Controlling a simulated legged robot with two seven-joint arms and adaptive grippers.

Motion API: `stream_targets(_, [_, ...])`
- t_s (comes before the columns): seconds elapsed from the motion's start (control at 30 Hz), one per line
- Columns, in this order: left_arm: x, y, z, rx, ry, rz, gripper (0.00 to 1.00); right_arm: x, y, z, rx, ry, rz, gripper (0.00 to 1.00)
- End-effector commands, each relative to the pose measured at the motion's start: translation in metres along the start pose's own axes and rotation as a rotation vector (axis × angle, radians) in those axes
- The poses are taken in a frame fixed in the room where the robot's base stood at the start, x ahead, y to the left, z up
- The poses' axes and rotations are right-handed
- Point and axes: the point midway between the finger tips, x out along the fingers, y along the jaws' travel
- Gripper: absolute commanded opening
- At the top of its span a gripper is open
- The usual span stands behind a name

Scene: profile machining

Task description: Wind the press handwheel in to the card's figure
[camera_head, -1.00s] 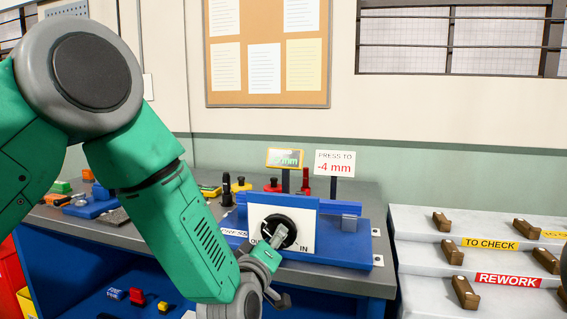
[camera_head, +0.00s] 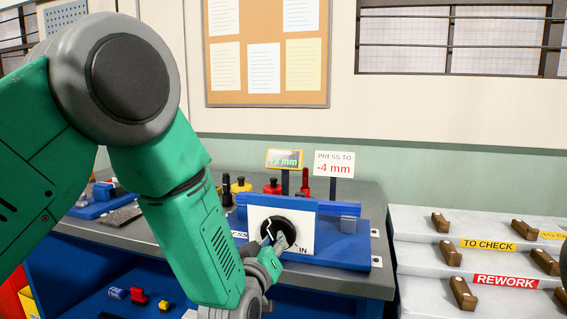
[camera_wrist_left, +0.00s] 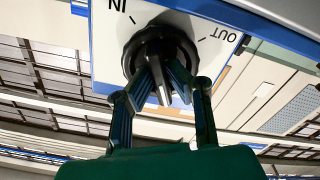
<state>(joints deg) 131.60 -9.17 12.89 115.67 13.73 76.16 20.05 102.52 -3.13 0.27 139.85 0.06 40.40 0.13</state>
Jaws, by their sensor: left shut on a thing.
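The black round handwheel (camera_head: 302,226) sits on a white dial plate (camera_head: 258,213) on the blue press (camera_head: 338,251). My left gripper (camera_head: 277,241) is shut on the handwheel from the front and hides part of it. The card (camera_head: 334,164) reads PRESS TO -4 mm. Beside it a yellow-framed display (camera_head: 285,159) shows green figures ending in mm; its number is too blurred to read surely.
The press stands on a grey bench (camera_head: 365,197). Red and yellow items stand behind it, and small parts lie at the left. A pale stepped rack (camera_head: 418,262) with brown blocks, labelled TO CHECK and REWORK, stands at the right.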

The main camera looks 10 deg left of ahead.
Motion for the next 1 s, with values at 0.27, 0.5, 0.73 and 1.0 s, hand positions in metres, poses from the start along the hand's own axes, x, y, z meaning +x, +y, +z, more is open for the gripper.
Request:
stream_targets(0.27, [-0.001,-0.001,0.001,0.371,-0.006,-0.002,0.00,-0.010,0.000,-0.001,0.000,0.000,0.000,0.40])
stream_targets(0.5, [-0.001,-0.002,0.002,0.379,-0.007,-0.003,0.00,-0.009,0.000,-0.001,0.000,0.000,0.000,0.40])
stream_targets(0.73, [-0.001,-0.001,0.002,0.680,-0.008,0.001,0.00,-0.014,0.000,-0.001,0.000,0.000,0.000,0.40])
stream_targets(1.0, [-0.001,-0.007,-0.001,0.781,-0.001,-0.005,0.00,-0.014,0.000,-0.001,0.000,0.000,0.000,0.40])
